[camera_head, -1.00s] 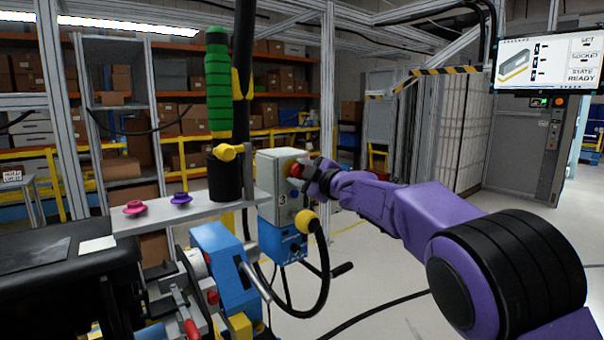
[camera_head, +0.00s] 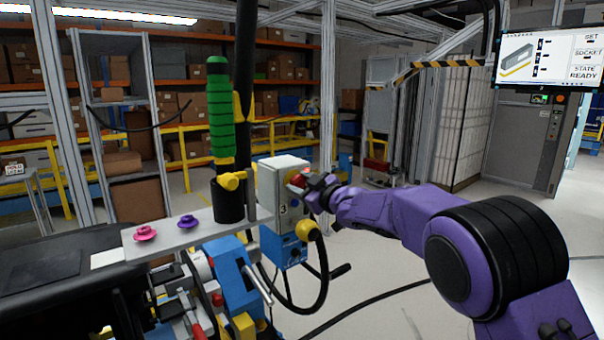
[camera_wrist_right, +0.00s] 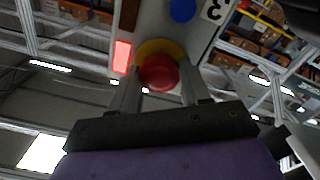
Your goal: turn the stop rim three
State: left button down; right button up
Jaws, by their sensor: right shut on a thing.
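The stop box marked 3 (camera_head: 284,212) is a grey-white box on the post by the shelf plate. Its red stop button (camera_head: 297,179) faces my right arm. In the right wrist view the red button (camera_wrist_right: 158,72) sits on a yellow ring (camera_wrist_right: 160,47), with a blue round part (camera_wrist_right: 182,10) and the label 3 (camera_wrist_right: 215,10) beyond it. My right gripper (camera_head: 309,186) is at the button; its two fingers (camera_wrist_right: 158,88) lie on either side of the red rim and are shut on it. My left gripper is not in view.
A blue box (camera_head: 283,248) with a black cable hangs below the stop box. A green-handled tool (camera_head: 220,110) stands left of it. Pink (camera_head: 145,232) and purple (camera_head: 188,223) knobs sit on the grey shelf plate. A screen (camera_head: 548,60) hangs at upper right.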

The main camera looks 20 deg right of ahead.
jog(key=shift+m+p, duration=0.8)
jog(key=o, duration=1.1)
jog(key=b+v, duration=0.2)
jog(key=v, duration=0.1)
jog(key=b+v, duration=0.1)
jog(key=v, duration=0.1)
jog(key=shift+s+d+f+b, duration=0.1)
jog(key=shift+d+f+b, duration=0.05)
jog(key=shift+f+b, duration=0.2)
jog(key=v, duration=0.1)
jog(key=b+v, duration=0.1)
jog(key=v, duration=0.3)
jog(key=shift+s+r, duration=0.1)
jog(key=shift+r, duration=0.25)
